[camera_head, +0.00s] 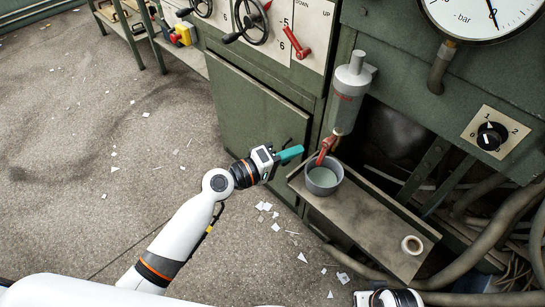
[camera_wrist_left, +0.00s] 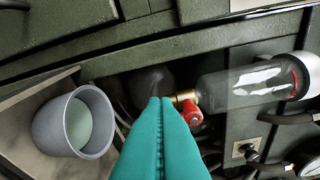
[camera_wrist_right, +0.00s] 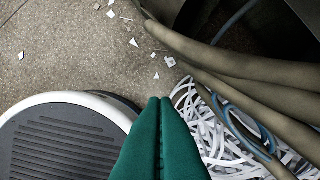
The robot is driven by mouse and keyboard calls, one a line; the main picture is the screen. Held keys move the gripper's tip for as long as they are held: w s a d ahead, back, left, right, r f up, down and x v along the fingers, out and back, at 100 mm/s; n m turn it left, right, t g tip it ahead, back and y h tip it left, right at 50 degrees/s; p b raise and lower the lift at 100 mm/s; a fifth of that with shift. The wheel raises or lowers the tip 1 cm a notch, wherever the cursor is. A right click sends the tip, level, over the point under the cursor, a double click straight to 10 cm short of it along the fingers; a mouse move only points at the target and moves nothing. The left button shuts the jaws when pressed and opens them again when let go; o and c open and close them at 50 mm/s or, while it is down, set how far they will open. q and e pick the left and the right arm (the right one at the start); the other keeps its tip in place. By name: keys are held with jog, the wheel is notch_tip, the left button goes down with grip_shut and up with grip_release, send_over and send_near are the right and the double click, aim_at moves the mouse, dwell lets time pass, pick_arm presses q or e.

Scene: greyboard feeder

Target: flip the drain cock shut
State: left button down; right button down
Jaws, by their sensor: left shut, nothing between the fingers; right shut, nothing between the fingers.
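The drain cock's red lever (camera_head: 326,151) slopes downward below the grey filter bowl (camera_head: 349,95), above a grey cup (camera_head: 336,184). In the left wrist view the red lever (camera_wrist_left: 193,118) sits beside a brass fitting (camera_wrist_left: 184,97), just right of my fingertips and partly hidden by them. The cup (camera_wrist_left: 44,125) holds pale liquid. My left gripper (camera_head: 301,150) has teal fingers shut and empty, a little left of the lever; I see a small gap in the head view. My right gripper (camera_wrist_right: 160,101) is shut and empty, away from the cock.
The cup stands on a narrow shelf (camera_head: 365,215) with a tape roll (camera_head: 412,244). Thick hoses (camera_head: 490,222) and shredded paper (camera_wrist_right: 205,130) lie at the right. A gauge (camera_head: 485,12), rotary switch (camera_head: 491,136) and handwheel (camera_head: 250,24) are on the machine. The floor at left is open.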

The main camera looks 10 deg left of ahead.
aim_at(325, 152)
pick_arm(q)
jog(key=d, duration=0.2)
jog(key=d+f, duration=0.1)
jog(key=shift+s+d, duration=0.1)
jog(key=shift+s, duration=0.2)
pick_arm(e)
jog(key=shift+f, duration=0.65)
pick_arm(q)
jog(key=shift+s+d+n, duration=0.1)
jog(key=shift+n, duration=0.3)
pick_arm(e)
jog(key=shift+v, duration=0.85)
